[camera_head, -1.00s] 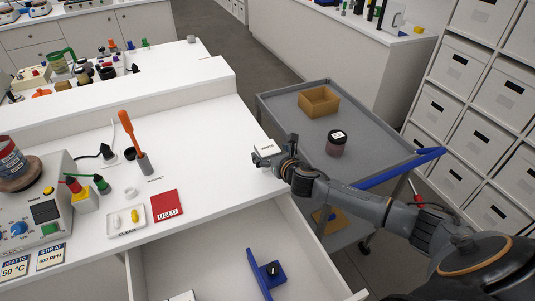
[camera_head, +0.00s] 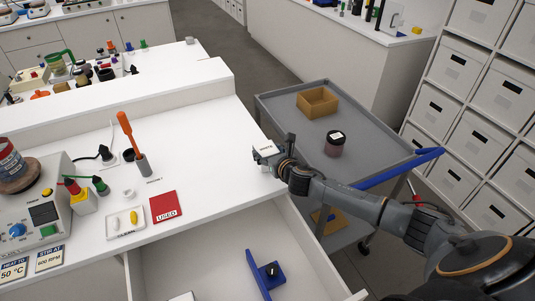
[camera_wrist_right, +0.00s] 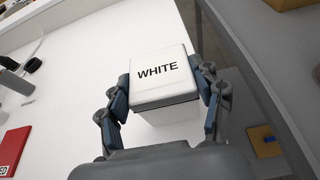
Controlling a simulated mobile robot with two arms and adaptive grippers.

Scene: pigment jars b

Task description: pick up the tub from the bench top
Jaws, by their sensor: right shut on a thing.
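The tub is a small white box-shaped container with a lid lettered "WHITE" (camera_wrist_right: 158,72). In the head view the tub (camera_head: 265,151) is at the right edge of the white bench top (camera_head: 215,125). My right gripper (camera_wrist_right: 166,92) is shut on it, with one finger against each side. In the head view my right gripper (camera_head: 275,157) reaches in from the right at the bench edge. Whether the tub's base touches the bench cannot be told for certain. My left gripper is not in view.
A grey cart (camera_head: 290,110) beside the bench carries an open cardboard box (camera_head: 317,102) and a dark-lidded jar (camera_head: 335,144). An open drawer (camera_head: 205,265) lies below the bench front. A red "USED" card (camera_head: 165,207) and a white "CLEAN" tray (camera_head: 112,231) lie to the left.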

